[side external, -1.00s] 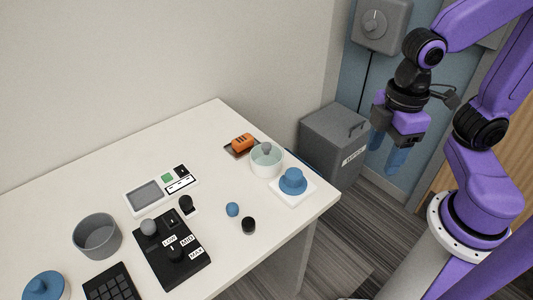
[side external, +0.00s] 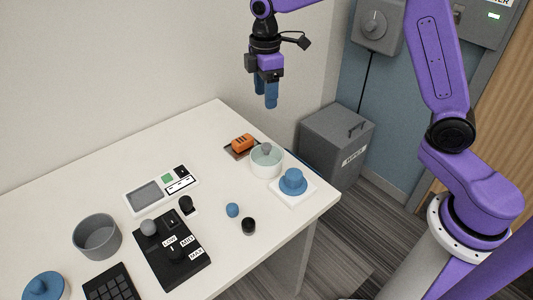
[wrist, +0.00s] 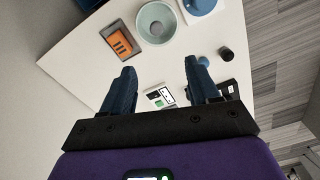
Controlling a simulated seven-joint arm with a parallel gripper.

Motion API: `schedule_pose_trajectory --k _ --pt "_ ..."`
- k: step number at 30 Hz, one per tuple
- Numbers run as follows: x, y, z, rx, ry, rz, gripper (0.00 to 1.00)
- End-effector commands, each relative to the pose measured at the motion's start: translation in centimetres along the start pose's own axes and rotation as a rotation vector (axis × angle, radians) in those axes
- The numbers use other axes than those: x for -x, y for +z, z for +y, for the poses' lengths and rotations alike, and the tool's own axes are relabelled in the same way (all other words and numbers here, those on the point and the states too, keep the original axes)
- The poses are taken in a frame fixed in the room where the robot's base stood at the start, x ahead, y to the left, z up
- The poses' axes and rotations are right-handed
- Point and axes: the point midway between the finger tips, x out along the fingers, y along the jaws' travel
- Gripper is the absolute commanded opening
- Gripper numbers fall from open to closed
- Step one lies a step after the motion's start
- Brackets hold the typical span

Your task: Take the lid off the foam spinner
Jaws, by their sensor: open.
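No label marks the foam spinner, and I cannot tell for sure which thing it is. A pale round tub (side external: 258,170) with a grey ball or knob (side external: 265,149) at its middle stands near the table's far right; the tub also shows in the wrist view (wrist: 143,32). Next to it, a blue stepped round piece (side external: 293,181) sits on a white square base (side external: 282,198). A blue disc with a knob (side external: 42,287) lies at the lower left. My gripper (side external: 266,101) is open and empty, fingers down, well above the table's back right; it also shows in the wrist view (wrist: 162,68).
An orange device (side external: 242,142) on a dark tray is beside the tub. A blue ball (side external: 232,210) and a black knob (side external: 249,226) lie in front. A black control panel (side external: 172,248), a white meter (side external: 161,191) and a grey pot (side external: 97,237) stand leftward. A grey bin (side external: 330,150) is beyond the table.

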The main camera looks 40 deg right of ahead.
Motion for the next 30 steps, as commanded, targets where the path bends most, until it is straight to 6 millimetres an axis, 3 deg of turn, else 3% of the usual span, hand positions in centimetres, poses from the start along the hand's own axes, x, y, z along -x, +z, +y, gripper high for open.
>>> schedule_pose_trajectory --k 5,21,30 --pt "-1.6 0.1 0.4 0.002 -0.003 -0.003 0.6" --pt "-11.1 0.1 0.4 0.001 -0.002 -0.002 0.6" --pt "-13.2 0.1 0.4 0.0 -0.002 -0.002 0.6"
